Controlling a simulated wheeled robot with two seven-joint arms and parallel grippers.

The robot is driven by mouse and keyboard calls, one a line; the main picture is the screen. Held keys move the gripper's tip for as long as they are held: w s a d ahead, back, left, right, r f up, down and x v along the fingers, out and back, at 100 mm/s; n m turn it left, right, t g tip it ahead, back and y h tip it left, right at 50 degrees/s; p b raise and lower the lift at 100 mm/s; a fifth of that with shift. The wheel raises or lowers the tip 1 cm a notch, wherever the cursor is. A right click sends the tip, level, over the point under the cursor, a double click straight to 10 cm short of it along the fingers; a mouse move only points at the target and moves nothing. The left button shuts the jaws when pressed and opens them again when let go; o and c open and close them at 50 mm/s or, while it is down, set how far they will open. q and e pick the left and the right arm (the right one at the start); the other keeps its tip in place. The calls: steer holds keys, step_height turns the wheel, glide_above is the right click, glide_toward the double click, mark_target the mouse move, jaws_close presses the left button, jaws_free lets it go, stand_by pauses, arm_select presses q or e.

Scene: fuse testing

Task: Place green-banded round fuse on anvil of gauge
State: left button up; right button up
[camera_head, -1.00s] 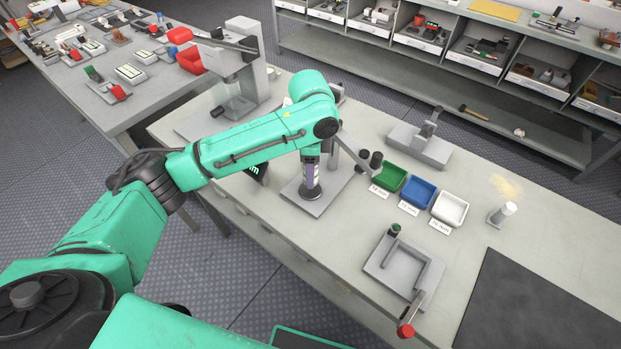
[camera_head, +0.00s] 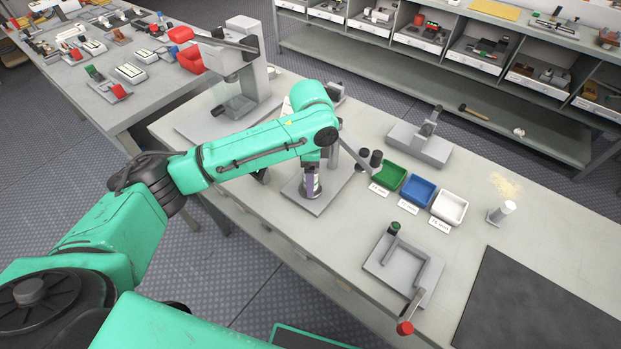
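My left arm reaches in from the left over the bench, and its wrist points down above a grey base plate (camera_head: 318,206) with an upright post, apparently the gauge. My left gripper (camera_head: 311,186) is at the bottom of the wrist, low over that plate. Its fingers are small and mostly hidden, so I cannot tell whether they hold a fuse. The anvil is hidden behind the gripper. No green-banded round fuse shows clearly. A small green-topped dark cylinder (camera_head: 394,228) stands on a grey fixture (camera_head: 398,264) to the right. My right gripper is not in view.
Green (camera_head: 387,175), blue (camera_head: 418,190) and white (camera_head: 449,207) trays with labels stand right of the plate. A red-knobbed lever (camera_head: 405,327) juts from the fixture's front. A grey press (camera_head: 240,75) stands behind my arm.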

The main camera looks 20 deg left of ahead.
arm_select(q)
step_height(320, 180, up, 11)
steer(key=shift+f+b, duration=0.1)
steer(key=shift+b, duration=0.25)
